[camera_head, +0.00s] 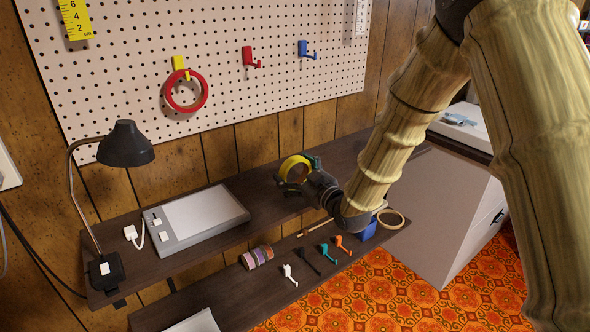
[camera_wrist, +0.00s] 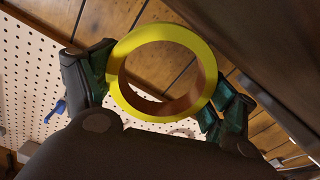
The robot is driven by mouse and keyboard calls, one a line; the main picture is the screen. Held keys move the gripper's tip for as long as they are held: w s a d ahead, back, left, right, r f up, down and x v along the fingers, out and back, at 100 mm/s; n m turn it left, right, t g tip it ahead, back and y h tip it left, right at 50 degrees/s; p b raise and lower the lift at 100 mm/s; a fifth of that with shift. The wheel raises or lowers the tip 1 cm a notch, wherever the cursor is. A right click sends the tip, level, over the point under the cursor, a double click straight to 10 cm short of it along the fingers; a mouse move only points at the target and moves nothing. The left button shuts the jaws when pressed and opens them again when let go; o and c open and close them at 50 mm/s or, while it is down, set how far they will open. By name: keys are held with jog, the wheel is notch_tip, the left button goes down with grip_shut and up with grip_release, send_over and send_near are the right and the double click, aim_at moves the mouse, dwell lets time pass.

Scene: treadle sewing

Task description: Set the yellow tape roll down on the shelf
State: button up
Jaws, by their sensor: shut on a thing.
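The yellow tape roll (camera_head: 287,163) is held in my gripper (camera_head: 297,170), at the upper shelf (camera_head: 258,203) in the head view. In the wrist view the yellow tape roll (camera_wrist: 122,92) sits between the two green-padded fingers of my gripper (camera_wrist: 160,88), one on each side of its rim. Its brown inner core shows through the ring. I cannot tell from these views whether the roll touches the shelf or is above it.
A grey tablet-like device (camera_head: 200,214) and a black lamp (camera_head: 125,146) occupy the left of the upper shelf. The lower shelf (camera_head: 222,292) holds small tape rolls (camera_head: 257,256) and several coloured hooks (camera_head: 330,254). A red ring (camera_head: 203,93) hangs on the pegboard (camera_head: 215,45).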

jog(key=shift+f, duration=0.5)
dwell(0.5)
jog(key=o, duration=0.9)
jog(key=v, duration=1.2)
